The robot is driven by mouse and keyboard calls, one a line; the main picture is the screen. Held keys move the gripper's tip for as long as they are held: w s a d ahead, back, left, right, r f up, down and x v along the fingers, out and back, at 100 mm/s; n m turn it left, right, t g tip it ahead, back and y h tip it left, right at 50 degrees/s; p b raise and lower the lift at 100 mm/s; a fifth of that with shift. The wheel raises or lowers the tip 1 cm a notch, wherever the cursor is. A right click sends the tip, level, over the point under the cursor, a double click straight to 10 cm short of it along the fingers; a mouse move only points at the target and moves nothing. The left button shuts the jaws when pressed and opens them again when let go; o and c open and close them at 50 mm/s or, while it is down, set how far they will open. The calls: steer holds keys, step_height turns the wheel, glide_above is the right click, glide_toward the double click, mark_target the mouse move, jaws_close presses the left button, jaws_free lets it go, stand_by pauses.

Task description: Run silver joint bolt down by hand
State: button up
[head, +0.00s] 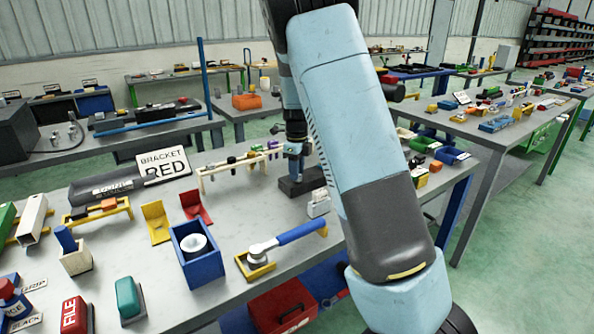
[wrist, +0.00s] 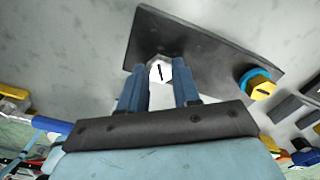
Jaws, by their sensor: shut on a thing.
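In the wrist view, my gripper (wrist: 160,88) has its two blue fingers closed on the sides of a silver bolt (wrist: 160,71). The bolt's pale head carries a dark line. It stands over a dark flat block (wrist: 200,52), but how deep it sits cannot be seen. In the head view, my gripper (head: 294,166) points down at the dark block (head: 300,184) near the bench's far right side. The bolt cannot be made out there, and my arm covers part of that area.
A yellow bolt with a blue collar (wrist: 258,85) stands at the block's right end. A cream rack (head: 230,172) with several tools is left of the block. A blue-handled wrench (head: 290,237) lies nearer on the bench (head: 225,232). A small grey-white block (head: 318,205) stands close by.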

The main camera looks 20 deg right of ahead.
steer(key=shift+w+r, duration=0.15)
stand_by(0.3)
steer(key=o, duration=1.1)
steer(key=shift+c, duration=0.2)
step_height(320, 180, up, 14)
steer(key=shift+f, duration=0.25)
steer(key=shift+d, duration=0.1)
